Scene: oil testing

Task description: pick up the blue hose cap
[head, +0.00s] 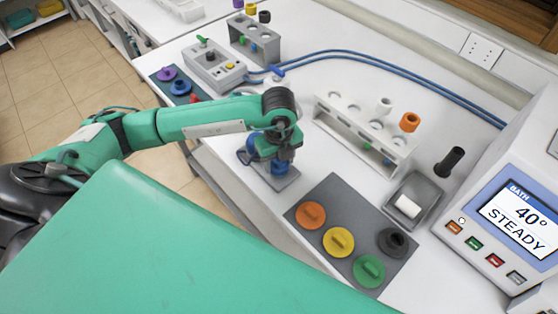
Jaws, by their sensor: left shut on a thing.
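My left gripper (277,150) points down over a small grey block (284,182) near the front edge of the bench. It is shut on a blue piece (281,167) just above or on that block. The wrist hides most of the grip, and I cannot tell whether the piece touches the block. Whether this piece is the blue hose cap is not clear from this view. Another blue cap (180,87) lies on the dark mat (160,75) at the back left, beside a purple one. My right gripper is not in view.
A grey mat (325,222) with orange, yellow, green and black caps lies in front. A white rack (345,125), grey tray (425,192) and bath unit (500,240) stand to the right. Blue hoses (400,68) run along the back from a grey box (213,70).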

